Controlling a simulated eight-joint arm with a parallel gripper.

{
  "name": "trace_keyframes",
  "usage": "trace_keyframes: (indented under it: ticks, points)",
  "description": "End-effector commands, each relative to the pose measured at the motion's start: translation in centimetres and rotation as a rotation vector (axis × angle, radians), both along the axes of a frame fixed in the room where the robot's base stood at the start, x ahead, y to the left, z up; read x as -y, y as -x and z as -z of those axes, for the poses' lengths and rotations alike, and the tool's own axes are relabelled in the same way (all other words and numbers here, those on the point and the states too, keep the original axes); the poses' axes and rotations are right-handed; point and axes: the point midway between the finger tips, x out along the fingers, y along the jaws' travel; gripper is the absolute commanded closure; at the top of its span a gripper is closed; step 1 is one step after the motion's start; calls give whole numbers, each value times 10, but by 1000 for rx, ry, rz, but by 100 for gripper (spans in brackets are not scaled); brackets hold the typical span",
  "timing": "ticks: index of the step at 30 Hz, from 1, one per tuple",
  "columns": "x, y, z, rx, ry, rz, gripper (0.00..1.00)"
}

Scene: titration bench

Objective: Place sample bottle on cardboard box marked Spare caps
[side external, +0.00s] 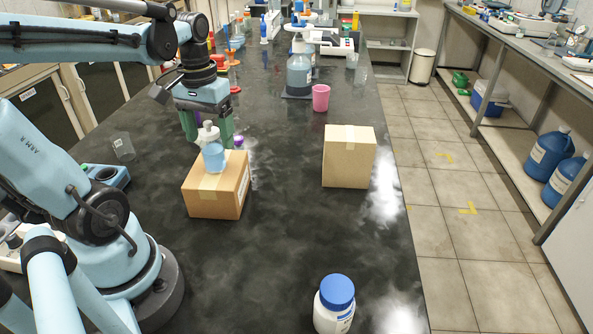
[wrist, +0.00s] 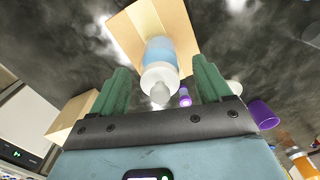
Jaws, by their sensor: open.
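The sample bottle appears to be the clear bottle of pale blue liquid with a white cap (side external: 213,157). It stands upright on the left cardboard box (side external: 215,200), and it also shows in the wrist view (wrist: 158,52). My gripper (side external: 208,138) is above that box with green fingers pointing down. In the wrist view my gripper (wrist: 160,80) is open, with a finger on each side of the bottle's cap and gaps between. The left box has a white label on its right side, too small to read. A second cardboard box (side external: 348,157) stands to the right; no marking shows.
A white jar with a blue lid (side external: 335,305) stands near the front edge. A pink cup (side external: 321,97) and a large bottle on a stand (side external: 299,72) are behind the boxes. A clear beaker (side external: 123,147) is at left. The bench between the boxes is clear.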

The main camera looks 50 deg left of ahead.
Motion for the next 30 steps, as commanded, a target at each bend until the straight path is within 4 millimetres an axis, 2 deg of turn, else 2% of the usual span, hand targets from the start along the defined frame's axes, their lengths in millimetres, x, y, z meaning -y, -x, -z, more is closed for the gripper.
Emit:
trace_keyframes:
  ticks: [15,21,30]
  points:
    - [0,0,-77,0,0,0,22]
    - [0,0,-92,0,0,0,22]
    - [0,0,-94,0,0,0,22]
